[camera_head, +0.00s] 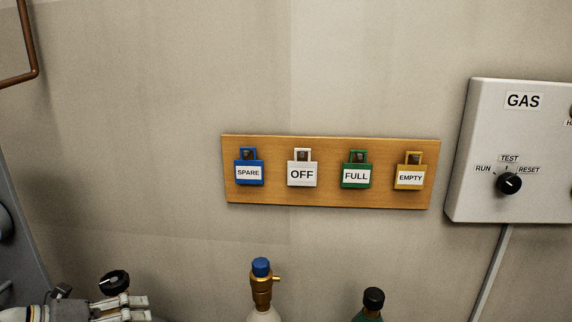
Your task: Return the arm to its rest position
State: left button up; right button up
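My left gripper (138,307) shows at the bottom left edge of the head view, pointing right. Its lower part is cut off by the frame, and I cannot tell whether its fingers are apart or closed. I see nothing clearly held in it. It is well below and left of the wooden board (330,199) on the wall. My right gripper is not in view.
Blue SPARE (249,181), white OFF (302,184), green FULL (355,184) and yellow EMPTY (409,185) tags hang on the board. A black knob (114,282) is by my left gripper. A brass-valved bottle (262,290), a black-capped bottle (373,299) and a GAS box (470,150) are right.

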pick_arm(q)
jog(key=s+a+f+n+t+y, duration=0.2)
jog(key=s+f+n+y, duration=0.4)
jog(key=n, duration=0.6)
jog(key=s+a+f+n+t+y, duration=0.2)
jog(key=f+n+y, duration=0.3)
jog(key=f+n, duration=0.55)
jog(key=s+d+f+n+g+h, duration=0.1)
jog(key=s+d+f+n+g, duration=0.25)
jog(key=s+d, duration=0.35)
jog(key=s+d+f+n+g+h, duration=0.2)
jog(key=s+d+n+g, duration=0.3)
jog(key=s, duration=0.3)
notch_tip(320, 180, down, 26)
jog(key=s+d+m+b, duration=0.1)
jog(key=s+a+f+g+b, duration=0.1)
jog(key=s+a+f+g, duration=0.1)
jog(key=s+f, duration=1.5)
jog(key=shift+a+f, duration=0.4)
jog(key=shift+f, duration=0.15)
